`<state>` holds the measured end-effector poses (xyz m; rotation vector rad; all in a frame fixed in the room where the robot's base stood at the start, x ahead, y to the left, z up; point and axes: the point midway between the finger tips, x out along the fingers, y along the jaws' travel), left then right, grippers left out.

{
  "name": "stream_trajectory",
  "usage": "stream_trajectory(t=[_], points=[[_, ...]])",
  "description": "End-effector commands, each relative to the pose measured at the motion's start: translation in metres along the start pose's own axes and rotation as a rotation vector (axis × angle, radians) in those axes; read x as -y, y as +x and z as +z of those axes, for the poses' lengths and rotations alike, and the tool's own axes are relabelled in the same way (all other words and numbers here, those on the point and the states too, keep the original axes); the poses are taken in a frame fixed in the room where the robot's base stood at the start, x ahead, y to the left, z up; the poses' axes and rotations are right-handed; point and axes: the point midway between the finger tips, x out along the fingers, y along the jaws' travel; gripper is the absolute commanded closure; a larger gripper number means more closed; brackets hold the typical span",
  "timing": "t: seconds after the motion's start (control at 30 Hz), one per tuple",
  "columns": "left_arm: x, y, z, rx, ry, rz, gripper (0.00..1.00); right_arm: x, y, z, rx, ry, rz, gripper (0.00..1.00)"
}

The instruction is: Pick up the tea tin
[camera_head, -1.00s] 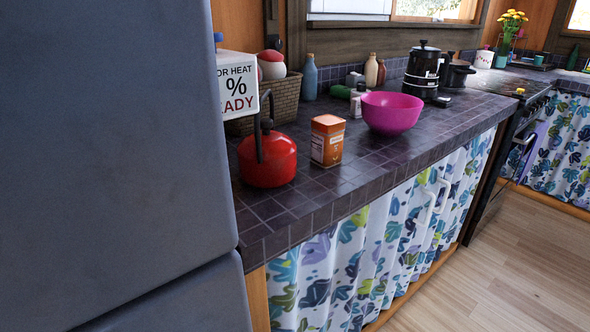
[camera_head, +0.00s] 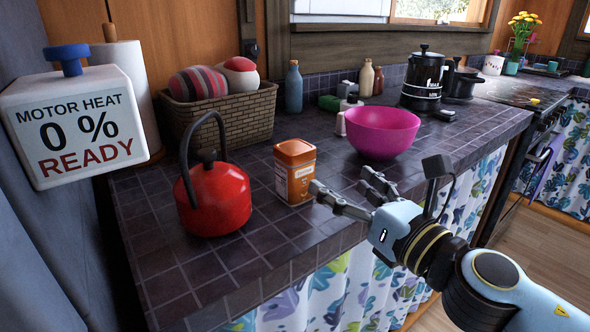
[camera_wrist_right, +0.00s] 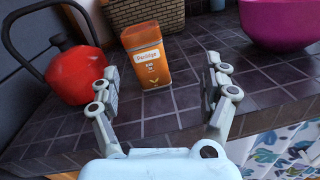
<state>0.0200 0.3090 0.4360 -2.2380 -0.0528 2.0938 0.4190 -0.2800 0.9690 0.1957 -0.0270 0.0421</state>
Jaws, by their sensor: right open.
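The tea tin (camera_head: 295,173) is an orange box-shaped tin with a white label, upright on the dark tiled counter near its front edge. My right gripper (camera_head: 342,190) is open and empty, just to the right of the tin, its fingers pointing toward it. In the right wrist view the tin (camera_wrist_right: 146,55) stands ahead, between the two open fingers (camera_wrist_right: 163,85) but beyond their tips. The gripper does not appear to touch it. My left gripper is not in view.
A red kettle (camera_head: 213,197) stands left of the tin, and a pink bowl (camera_head: 382,131) stands behind right. A wicker basket (camera_head: 222,117) is behind. Bottles and a black pot (camera_head: 424,80) stand farther back. The counter (camera_head: 262,245) is clear in front of the tin.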

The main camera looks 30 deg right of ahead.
Motion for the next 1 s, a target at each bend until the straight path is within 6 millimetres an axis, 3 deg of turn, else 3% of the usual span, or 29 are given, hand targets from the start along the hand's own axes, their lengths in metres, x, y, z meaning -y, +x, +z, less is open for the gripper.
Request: stream_trajectory(t=[0.1, 0.2, 0.8, 1.0], points=[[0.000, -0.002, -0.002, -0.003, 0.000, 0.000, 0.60, -0.012, 0.004, -0.012, -0.032, -0.158, 0.077, 0.20], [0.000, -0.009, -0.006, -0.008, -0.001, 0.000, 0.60, -0.017, 0.018, -0.014, -0.039, -0.199, 0.097, 0.20], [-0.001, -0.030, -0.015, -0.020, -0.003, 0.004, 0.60, -0.021, 0.098, -0.015, -0.039, -0.192, 0.096, 0.20], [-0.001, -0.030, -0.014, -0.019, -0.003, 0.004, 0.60, -0.021, 0.109, -0.017, -0.041, -0.194, 0.096, 0.20]])
